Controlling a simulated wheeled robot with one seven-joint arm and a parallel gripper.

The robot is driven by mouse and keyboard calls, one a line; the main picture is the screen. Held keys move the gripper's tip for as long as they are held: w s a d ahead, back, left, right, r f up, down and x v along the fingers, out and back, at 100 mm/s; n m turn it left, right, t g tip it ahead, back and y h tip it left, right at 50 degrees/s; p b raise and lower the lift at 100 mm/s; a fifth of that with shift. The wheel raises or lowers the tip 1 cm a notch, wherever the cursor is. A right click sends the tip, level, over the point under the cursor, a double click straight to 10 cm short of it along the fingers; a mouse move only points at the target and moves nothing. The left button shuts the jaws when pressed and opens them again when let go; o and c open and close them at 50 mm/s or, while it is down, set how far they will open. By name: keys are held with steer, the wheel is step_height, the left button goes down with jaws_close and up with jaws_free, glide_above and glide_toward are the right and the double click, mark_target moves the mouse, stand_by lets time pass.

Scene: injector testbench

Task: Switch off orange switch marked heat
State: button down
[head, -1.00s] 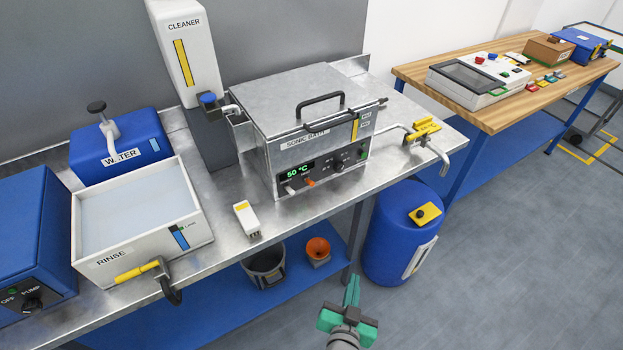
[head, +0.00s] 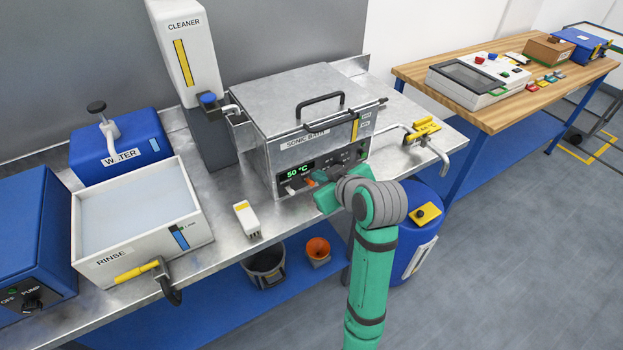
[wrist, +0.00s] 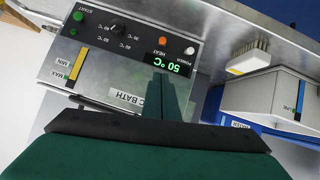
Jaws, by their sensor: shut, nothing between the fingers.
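The sonic bath (head: 300,140) is a metal box with a dark front panel and a green 50 °C display. The orange heat switch (wrist: 162,41) sits on that panel beside the white power switch (wrist: 189,50) in the wrist view. In the head view a bit of the orange switch (head: 310,182) shows just left of my gripper (head: 322,194). My green gripper is shut and empty in front of the panel. In the wrist view its fingertips (wrist: 172,76) overlap the panel near the display, apart from the orange switch in the picture. I cannot tell whether they touch the panel.
The rinse tub (head: 110,258) stands farther left. A blue barrel (head: 416,240) stands below the bench, partly behind my arm. The panel's round knob (wrist: 115,29) is nearby.

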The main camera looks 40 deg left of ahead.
step_height(320, 180, up, 2)
steer(key=shift+s+a+n, duration=0.15)
steer(key=shift+n, duration=0.35)
glide_above(310, 183)
steer(key=s, duration=0.1)
steer(key=f, duration=0.6)
steer(key=shift+s+a, duration=0.15)
steer(key=shift+a, duration=0.2)
steer(key=f, duration=0.1)
steer(key=d+f, duration=0.1)
steer(key=f, duration=0.1)
steer(key=shift+w+d+f, duration=0.25)
steer(key=shift+d+f, duration=0.05)
steer(key=shift+d, duration=0.1)
steer(key=shift+w+d, duration=0.1)
steer(key=shift+d, duration=0.05)
